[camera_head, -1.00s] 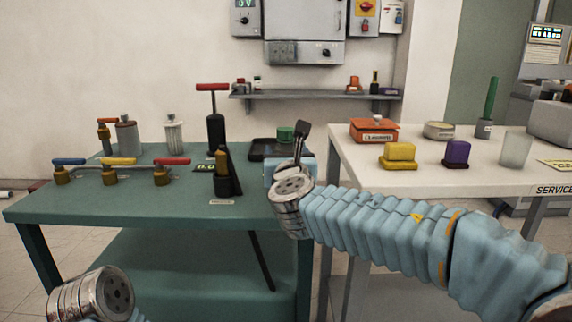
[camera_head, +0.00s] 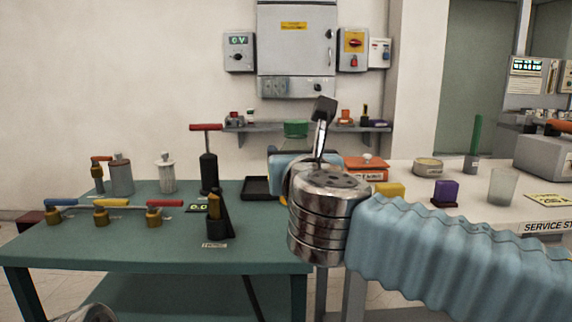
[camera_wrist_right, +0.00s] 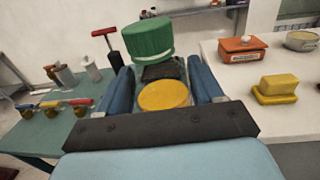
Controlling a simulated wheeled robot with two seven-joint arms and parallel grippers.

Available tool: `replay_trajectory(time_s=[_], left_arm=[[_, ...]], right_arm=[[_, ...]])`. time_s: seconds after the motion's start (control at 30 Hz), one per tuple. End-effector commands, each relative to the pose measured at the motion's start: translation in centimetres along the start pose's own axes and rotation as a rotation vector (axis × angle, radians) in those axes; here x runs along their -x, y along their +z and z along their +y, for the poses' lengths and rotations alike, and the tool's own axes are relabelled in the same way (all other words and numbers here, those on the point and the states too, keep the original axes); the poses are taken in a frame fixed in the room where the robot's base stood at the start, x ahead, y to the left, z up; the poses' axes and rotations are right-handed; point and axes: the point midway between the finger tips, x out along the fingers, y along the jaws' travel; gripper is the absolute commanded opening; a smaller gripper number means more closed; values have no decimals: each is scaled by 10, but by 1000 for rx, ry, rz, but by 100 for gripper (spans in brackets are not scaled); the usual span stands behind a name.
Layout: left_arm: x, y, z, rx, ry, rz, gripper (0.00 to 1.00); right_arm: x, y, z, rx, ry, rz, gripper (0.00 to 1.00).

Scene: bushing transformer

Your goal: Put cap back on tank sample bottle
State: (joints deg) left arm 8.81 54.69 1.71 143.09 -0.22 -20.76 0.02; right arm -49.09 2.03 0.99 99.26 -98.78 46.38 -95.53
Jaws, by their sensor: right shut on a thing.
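A green cap (camera_head: 295,128) shows above and beyond my right gripper (camera_head: 294,160) in the head view. In the right wrist view the cap (camera_wrist_right: 147,38) stands upright near the fingertips. A yellow disc with a pale, glass-like rim (camera_wrist_right: 163,95) shows between the blue fingers of my right gripper (camera_wrist_right: 160,72). I take these as parts of one green-capped bottle that the fingers are shut on; how the cap joins the body is hidden. Only a metal bit of my left arm shows at the lower left edge; its gripper is out of view.
A black tray (camera_head: 257,189) lies empty on the green table (camera_head: 150,245). A pump with a red handle (camera_head: 208,172) and valves stand left of it. The white table (camera_head: 440,192) at right holds an orange box (camera_head: 367,168), yellow and purple blocks and a glass.

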Motion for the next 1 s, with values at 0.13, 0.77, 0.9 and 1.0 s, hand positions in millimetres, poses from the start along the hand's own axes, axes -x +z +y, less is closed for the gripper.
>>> replay_trajectory(time_s=[0.13,0.77,0.9,1.0], left_arm=[[0,0,0,0,0,0,93],[1,0,0,0,0,0,93],[1,0,0,0,0,0,93],[1,0,0,0,0,0,93]], right_arm=[[16,8,-3,0,0,-1,27],[23,10,-4,0,0,0,42],[23,10,-4,0,0,0,20],[23,10,-4,0,0,0,11]])
